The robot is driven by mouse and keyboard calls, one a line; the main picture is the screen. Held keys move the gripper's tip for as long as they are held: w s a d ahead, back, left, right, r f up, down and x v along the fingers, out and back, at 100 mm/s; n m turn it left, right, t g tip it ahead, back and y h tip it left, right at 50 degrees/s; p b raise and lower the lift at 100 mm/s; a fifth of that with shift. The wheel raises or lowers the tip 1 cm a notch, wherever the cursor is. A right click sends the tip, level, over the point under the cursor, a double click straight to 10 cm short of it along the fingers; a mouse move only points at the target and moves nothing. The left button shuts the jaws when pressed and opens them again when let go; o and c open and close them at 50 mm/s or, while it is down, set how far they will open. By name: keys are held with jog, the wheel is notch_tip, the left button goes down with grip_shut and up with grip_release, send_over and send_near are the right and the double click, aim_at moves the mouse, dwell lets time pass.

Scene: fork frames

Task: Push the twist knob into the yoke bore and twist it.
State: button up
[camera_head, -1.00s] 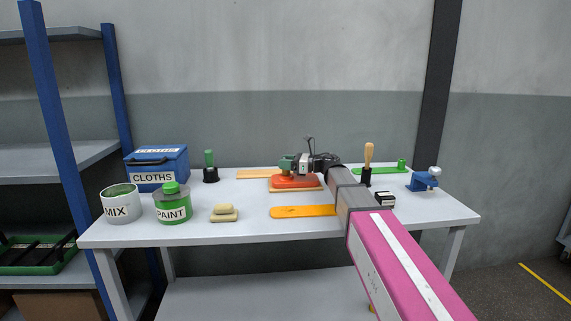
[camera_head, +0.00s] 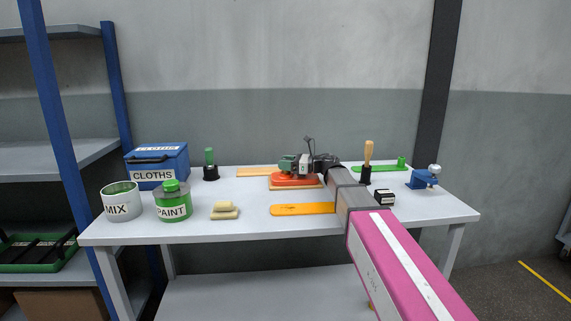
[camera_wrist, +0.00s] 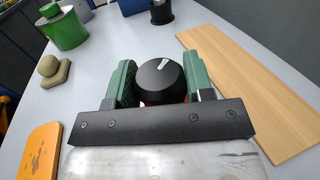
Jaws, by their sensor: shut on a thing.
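The twist knob (camera_wrist: 163,82) is black and round with a white pointer mark. In the wrist view it sits between the two green fingers of my gripper (camera_wrist: 158,66), which is shut on it. In the head view my gripper (camera_head: 290,165) is low over the orange-red yoke (camera_head: 296,180), which lies on a pale board on the bench. The knob is hidden there by the fingers. The bore and the knob's lower part are hidden, so I cannot tell how deep the knob sits.
A wooden board (camera_wrist: 250,92) lies close by. An orange plate (camera_head: 302,210) lies in front, with soap-like blocks (camera_head: 224,211) to its left. A paint can (camera_head: 173,203), mix pot (camera_head: 121,203) and cloths box (camera_head: 157,167) stand left. A blue clamp (camera_head: 422,180) is at right.

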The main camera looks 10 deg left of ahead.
jog(key=shift+s+f, duration=0.1)
jog(key=shift+f, duration=0.1)
dwell(0.3)
jog(key=shift+r, duration=0.75)
jog(key=shift+f, duration=0.8)
dwell(0.9)
jog(key=shift+r, duration=0.8)
jog(key=shift+r, duration=0.1)
jog(key=shift+r, duration=1)
